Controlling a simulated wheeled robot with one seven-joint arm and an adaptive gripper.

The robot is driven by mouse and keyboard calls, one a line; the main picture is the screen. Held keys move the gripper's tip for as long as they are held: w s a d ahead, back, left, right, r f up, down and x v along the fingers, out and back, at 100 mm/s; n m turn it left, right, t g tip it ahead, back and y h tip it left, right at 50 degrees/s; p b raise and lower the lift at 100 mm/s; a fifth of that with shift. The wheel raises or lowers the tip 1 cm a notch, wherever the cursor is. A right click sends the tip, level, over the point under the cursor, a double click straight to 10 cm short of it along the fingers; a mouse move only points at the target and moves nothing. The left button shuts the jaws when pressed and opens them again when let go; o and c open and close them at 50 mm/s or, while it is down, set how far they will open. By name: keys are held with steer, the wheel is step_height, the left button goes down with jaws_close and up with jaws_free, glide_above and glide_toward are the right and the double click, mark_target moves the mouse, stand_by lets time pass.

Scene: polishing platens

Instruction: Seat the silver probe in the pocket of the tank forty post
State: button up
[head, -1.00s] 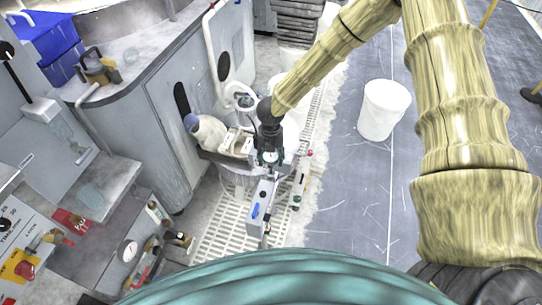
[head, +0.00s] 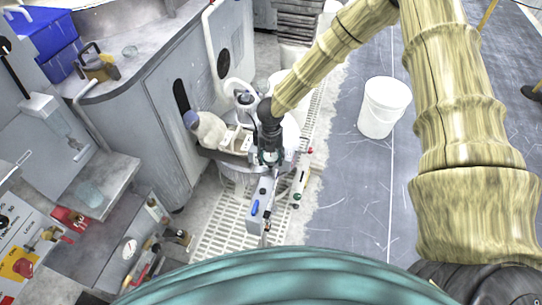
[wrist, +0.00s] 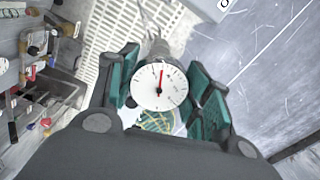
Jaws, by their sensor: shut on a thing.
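My gripper (wrist: 160,100), with teal finger pads, is shut on the silver probe, whose round white dial (wrist: 172,96) with a red needle faces the wrist camera. A grey part shows just beyond the dial; I cannot tell whether it belongs to the probe. In the head view my gripper (head: 269,158) points down above the pale grated floor, and the probe is too small to make out there. Two narrow pale posts stand close by: one with a blue patch (head: 257,208) and one with red and green parts (head: 299,186). I cannot read which is the tank forty post, and its pocket is not clear.
A grey cabinet (head: 155,110) and a shelf with a bottle-like item (head: 209,128) stand left of my gripper. A white bucket (head: 385,107) stands on the blue-grey floor at right, with open floor around it. Another dial and tools lie at lower left.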

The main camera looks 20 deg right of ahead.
steer(key=shift+f+b, duration=0.75)
steer(key=shift+f, duration=0.8)
steer(key=o, duration=1.1)
step_height(320, 180, up, 12)
steer(key=shift+r, duration=0.1)
stand_by(0.3)
